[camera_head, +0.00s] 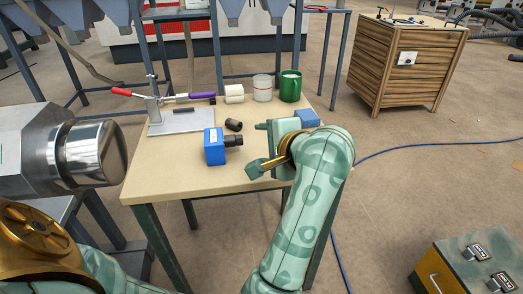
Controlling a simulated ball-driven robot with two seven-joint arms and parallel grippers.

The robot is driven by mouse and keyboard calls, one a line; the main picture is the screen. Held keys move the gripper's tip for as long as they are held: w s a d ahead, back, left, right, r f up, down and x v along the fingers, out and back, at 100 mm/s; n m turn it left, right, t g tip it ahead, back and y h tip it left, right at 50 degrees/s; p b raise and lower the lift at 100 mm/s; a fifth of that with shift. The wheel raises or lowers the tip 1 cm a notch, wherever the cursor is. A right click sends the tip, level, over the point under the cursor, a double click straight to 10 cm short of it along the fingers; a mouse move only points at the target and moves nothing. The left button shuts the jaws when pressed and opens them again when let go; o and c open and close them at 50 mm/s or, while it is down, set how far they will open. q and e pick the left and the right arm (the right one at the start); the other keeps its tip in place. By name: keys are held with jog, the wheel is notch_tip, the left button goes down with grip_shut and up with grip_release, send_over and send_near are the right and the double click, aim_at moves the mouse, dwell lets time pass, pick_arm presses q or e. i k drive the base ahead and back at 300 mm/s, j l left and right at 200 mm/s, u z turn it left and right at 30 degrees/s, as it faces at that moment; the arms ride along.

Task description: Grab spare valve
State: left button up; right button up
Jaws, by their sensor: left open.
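A blue block valve (214,147) with a dark round fitting on its right side stands on the tabletop left of my gripper. A second blue block (307,118) shows behind my left wrist, partly hidden by it. I cannot tell which of the two is the spare. My left gripper (257,148) is open above the right part of the table, its fingers pointing left towards the first valve. It looks empty and apart from that valve. My right gripper is not in view.
The table's front left is clear.

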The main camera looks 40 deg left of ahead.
aim_at(214, 141)
jog(key=k+l, duration=0.1)
jog(key=l, duration=0.4)
jog(key=k+l, duration=0.15)
jog(key=l, duration=0.35)
jog(key=k+l, duration=0.1)
jog(key=l, duration=0.4)
